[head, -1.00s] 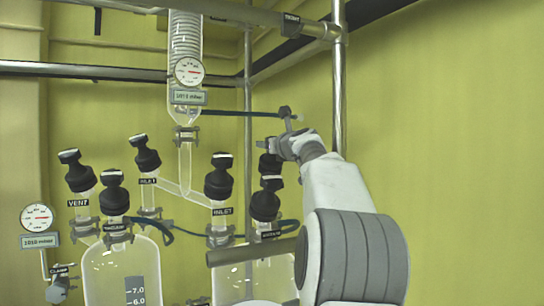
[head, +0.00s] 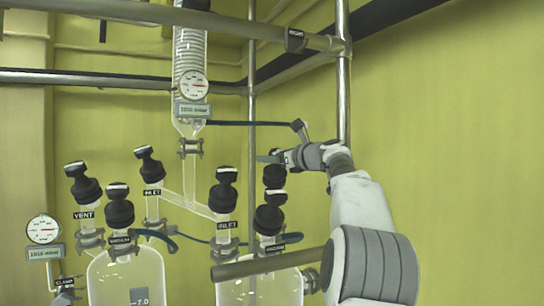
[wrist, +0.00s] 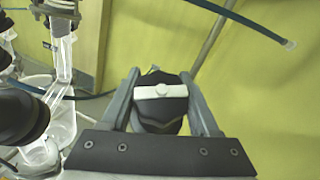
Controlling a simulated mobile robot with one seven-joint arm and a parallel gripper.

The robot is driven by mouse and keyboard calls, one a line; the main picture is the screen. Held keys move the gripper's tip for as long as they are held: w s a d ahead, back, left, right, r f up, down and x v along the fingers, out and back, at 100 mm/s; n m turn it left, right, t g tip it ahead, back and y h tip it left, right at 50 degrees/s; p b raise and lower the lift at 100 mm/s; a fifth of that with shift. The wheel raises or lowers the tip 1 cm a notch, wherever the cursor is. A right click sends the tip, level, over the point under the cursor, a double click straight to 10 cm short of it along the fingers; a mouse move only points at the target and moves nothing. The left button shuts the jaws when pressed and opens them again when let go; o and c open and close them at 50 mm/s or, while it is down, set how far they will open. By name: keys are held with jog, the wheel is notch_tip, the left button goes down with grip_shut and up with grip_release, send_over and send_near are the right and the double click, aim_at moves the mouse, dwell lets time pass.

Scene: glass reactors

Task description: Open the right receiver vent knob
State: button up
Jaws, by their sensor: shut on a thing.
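My gripper (head: 274,160) is over the rearmost black knob (head: 274,177) at the right vessel in the head view. In the wrist view my gripper (wrist: 165,92) has one finger on each side of this black knob (wrist: 160,112), shut on it. A white bar lies across the knob's top, level in that picture. No label shows on this knob; its lower part is hidden behind the vacuum knob (head: 268,218).
The inlet knob (head: 223,192) stands close left of my gripper. A blue hose (head: 250,123) ends in a grey fitting (head: 300,130) just above my gripper. A metal post (head: 343,90) rises behind my arm. The yellow wall (head: 450,150) side at right is clear.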

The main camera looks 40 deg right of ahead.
jog(key=o, duration=1.4)
jog(key=shift+h+b, duration=0.3)
jog(key=shift+b, duration=0.05)
jog(key=shift+f+m+h+b, duration=0.15)
jog(key=shift+m+h+b, duration=0.65)
jog(key=shift+m, duration=0.2)
jog(key=m+h, duration=0.2)
jog(key=m+g+h, duration=0.1)
jog(key=m+h, duration=0.1)
jog(key=shift+d+r, duration=0.35)
jog(key=m+h+p, duration=0.1)
jog(key=m+g+h+p, duration=0.1)
jog(key=m+h+p, duration=0.1)
jog(key=p, duration=0.1)
jog(key=shift+s+d+r+g, duration=0.2)
jog(key=shift+d+g, duration=0.05)
jog(key=shift+g, duration=0.05)
jog(key=m+g+h+p, duration=0.1)
jog(key=p, duration=0.1)
jog(key=m+p, duration=0.2)
jog(key=p, duration=0.1)
jog(key=shift+s+d+g+h, duration=0.1)
jog(key=shift+d+g+h, duration=0.05)
jog(key=shift+g+h, duration=0.25)
jog(key=shift+d+m+g+h+p, duration=0.1)
jog(key=shift+m+g+h+p, duration=0.3)
jog(key=shift+p, duration=0.65)
